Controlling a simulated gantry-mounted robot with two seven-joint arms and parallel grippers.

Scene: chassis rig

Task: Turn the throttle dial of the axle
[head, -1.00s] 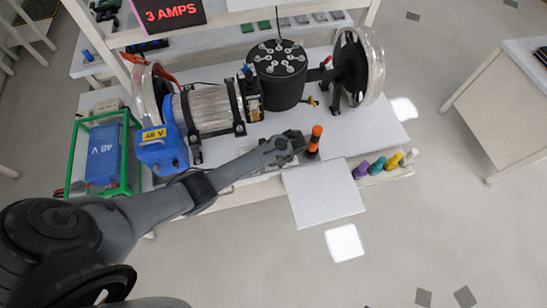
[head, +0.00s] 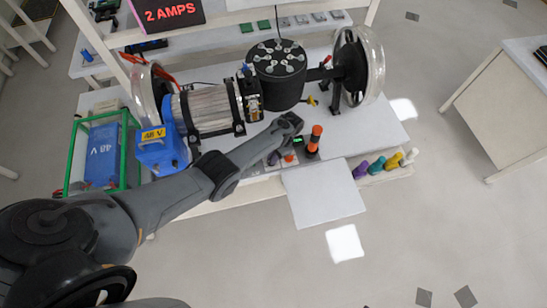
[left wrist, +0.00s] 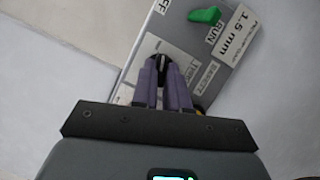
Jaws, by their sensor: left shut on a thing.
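In the left wrist view, a small black dial (left wrist: 157,66) with a pale line sits on a grey control panel (left wrist: 180,25). My left gripper (left wrist: 161,72) is shut on this dial, its two purple-grey fingers on either side of it. In the head view, my left gripper (head: 288,124) reaches in low over the table's front, beside the axle rig. The axle (head: 208,106) has a silver motor, a black drum and two clear-covered wheels. The arm hides most of the panel there. The red-lettered display (head: 172,13) reads 2 AMPS. My right gripper is not in view.
A green switch (left wrist: 204,15) by the word RUN is close to the fingers. An orange and black post (head: 314,138) stands just right of the gripper.

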